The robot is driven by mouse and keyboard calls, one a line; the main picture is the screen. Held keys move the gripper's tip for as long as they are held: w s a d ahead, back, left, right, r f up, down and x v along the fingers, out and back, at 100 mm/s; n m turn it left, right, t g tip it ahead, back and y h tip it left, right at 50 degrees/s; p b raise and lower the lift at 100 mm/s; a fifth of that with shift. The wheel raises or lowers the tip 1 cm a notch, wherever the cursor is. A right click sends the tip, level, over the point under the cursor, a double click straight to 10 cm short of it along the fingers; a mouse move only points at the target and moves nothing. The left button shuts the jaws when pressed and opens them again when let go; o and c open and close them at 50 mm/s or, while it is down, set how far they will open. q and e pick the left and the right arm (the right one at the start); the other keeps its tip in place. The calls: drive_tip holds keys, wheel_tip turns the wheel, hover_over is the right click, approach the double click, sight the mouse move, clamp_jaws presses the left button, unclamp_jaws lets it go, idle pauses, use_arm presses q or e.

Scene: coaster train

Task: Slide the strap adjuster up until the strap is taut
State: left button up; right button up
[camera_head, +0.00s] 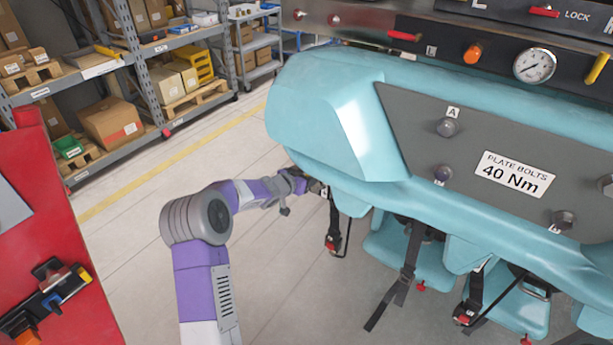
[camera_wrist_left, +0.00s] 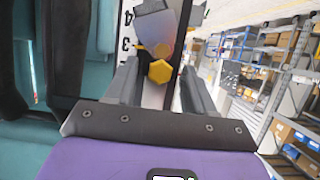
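My left gripper (camera_head: 318,187) reaches under the left end of the teal coaster car (camera_head: 440,200) in the head view. In the left wrist view its two fingers (camera_wrist_left: 161,92) stand apart, on either side of a yellow hexagonal knob (camera_wrist_left: 160,71). I see a narrow gap on each side of the knob and no clear contact. A grey adjuster body (camera_wrist_left: 157,28) is just beyond the knob. A dark strap (camera_wrist_left: 185,42) runs beside it, and a white scale (camera_wrist_left: 125,45) with the numbers 3 and 4 is to its left. In the head view the gripper and car hide the adjuster. My right gripper is out of view.
Several black straps, one of them (camera_head: 403,275), hang below the car. A grey plate (camera_head: 420,110) with bolts covers its side, and a gauge (camera_head: 534,65) is above. A red cart (camera_head: 60,215) with tools stands at the left. Shelves (camera_head: 120,75) are behind; the floor between is clear.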

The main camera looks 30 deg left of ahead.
use_arm(q)
drive_tip(key=p+v, duration=0.1)
drive_tip(key=v, duration=0.6)
drive_tip(key=shift+s, duration=0.3)
drive_tip(key=shift+r, duration=0.1)
drive_tip(key=s+d+f+n+g+h, duration=0.1)
drive_tip(key=s+d+f+g, duration=0.3)
drive_tip(key=d+f, duration=0.65)
drive_tip(key=s+d+f+n+g+h, duration=0.2)
drive_tip(key=s+d+f, duration=0.4)
drive_tip(key=d+f, duration=0.4)
drive_tip(key=s+d+f+g, duration=0.2)
drive_tip(key=s+d+f, duration=0.1)
drive_tip(key=s, duration=0.4)
drive_tip(key=s+d+f+g, duration=0.2)
drive_tip(key=s+d+f, duration=0.1)
drive_tip(key=s, duration=0.4)
drive_tip(key=s+d+f+g, duration=0.3)
drive_tip(key=s+d, duration=0.1)
drive_tip(key=s, duration=0.3)
drive_tip(key=shift+s, duration=0.4)
drive_tip(key=shift+d, duration=0.15)
